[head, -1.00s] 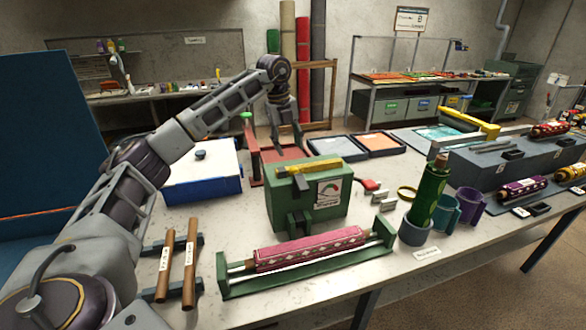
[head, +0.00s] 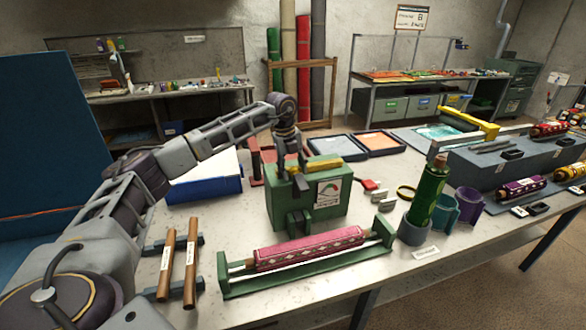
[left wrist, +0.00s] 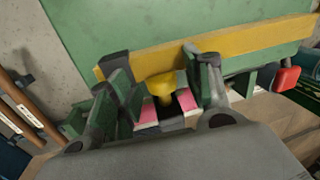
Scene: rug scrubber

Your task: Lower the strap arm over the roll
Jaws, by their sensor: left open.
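The green box machine (head: 330,200) stands mid-table with a yellow strap arm (head: 325,164) lying along its top. The strap arm also crosses the left wrist view (left wrist: 235,45), with a yellow knob (left wrist: 161,86) on its near side. The roll (head: 310,248), dark pink with a white pattern, lies in a green cradle (head: 300,282) in front of the machine. My left gripper (head: 293,178) is over the machine's left top. It is open, with the knob between its fingers in the left wrist view; I cannot tell whether they touch it. My right gripper is not in view.
Two brown rods (head: 178,260) lie on dark rests at the left. A green bottle (head: 427,190) stands in a grey holder at the right, near teal and purple cups.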

